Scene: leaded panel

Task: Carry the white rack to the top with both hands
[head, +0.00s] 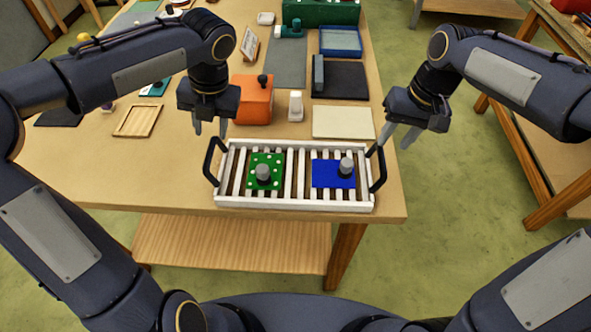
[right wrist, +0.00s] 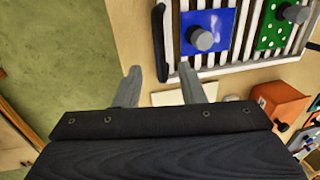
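The white slatted rack (head: 294,203) lies flat at the table's front edge, with a black handle at each end. On it are a green white-dotted piece (head: 255,180) and a blue piece (head: 325,179), each with a grey knob. My left gripper (head: 210,130) is open and empty just above and behind the left handle (head: 210,165). My right gripper (head: 398,137) is open and empty above and behind the right handle (head: 379,170). In the right wrist view, the handle (right wrist: 159,45) stands beyond the two spread fingertips (right wrist: 160,78), with nothing between them.
Behind the rack on the table (head: 80,175) are an orange block (head: 254,104), a white bottle (head: 296,108), a cream board (head: 343,122) and a wooden tray (head: 137,121). Dark mats, a blue tray (head: 341,41) and a green case (head: 320,12) lie farther back.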

